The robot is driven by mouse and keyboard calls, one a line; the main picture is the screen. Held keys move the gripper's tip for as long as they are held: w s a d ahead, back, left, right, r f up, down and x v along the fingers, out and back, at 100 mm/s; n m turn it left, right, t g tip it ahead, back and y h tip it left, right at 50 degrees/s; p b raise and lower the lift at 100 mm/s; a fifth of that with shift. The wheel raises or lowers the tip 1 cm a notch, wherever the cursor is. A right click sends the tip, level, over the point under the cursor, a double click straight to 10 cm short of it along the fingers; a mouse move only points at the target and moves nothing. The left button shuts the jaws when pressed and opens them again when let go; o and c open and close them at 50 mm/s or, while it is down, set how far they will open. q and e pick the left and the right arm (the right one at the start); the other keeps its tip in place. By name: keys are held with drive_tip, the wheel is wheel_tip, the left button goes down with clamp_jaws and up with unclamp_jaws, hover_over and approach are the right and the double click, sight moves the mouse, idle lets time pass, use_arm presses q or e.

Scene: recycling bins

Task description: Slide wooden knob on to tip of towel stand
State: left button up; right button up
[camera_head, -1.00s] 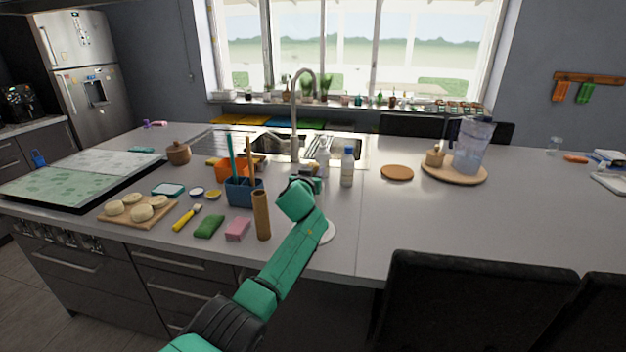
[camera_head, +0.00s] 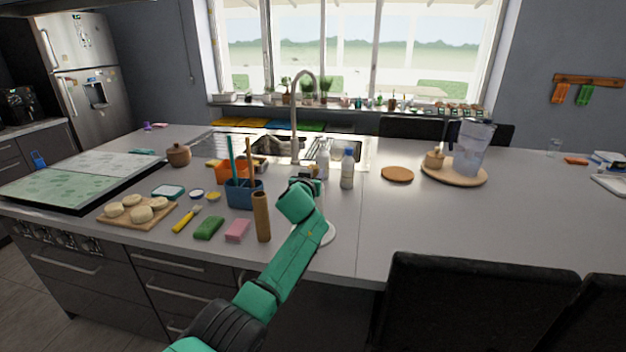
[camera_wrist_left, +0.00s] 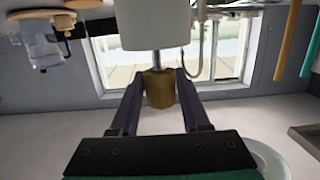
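A thin metal rod, the towel stand's tip (camera_wrist_left: 156,60), comes out of a white roll (camera_wrist_left: 152,24) and meets the knob's near end in line. I cannot tell how far the rod enters the knob. In the head view my arm hides the knob and most of the stand; a white round part (camera_head: 328,233) shows beside it.
Left of my arm stand a brown cylinder (camera_head: 262,217), a blue utensil holder (camera_head: 243,193), a pink sponge (camera_head: 237,231) and a green sponge (camera_head: 209,228). Bottles (camera_head: 347,169) stand behind the gripper. The counter to the right is mostly clear before the round board with a pitcher (camera_head: 473,148).

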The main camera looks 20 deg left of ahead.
use_arm(q)
drive_tip(key=o, duration=0.3)
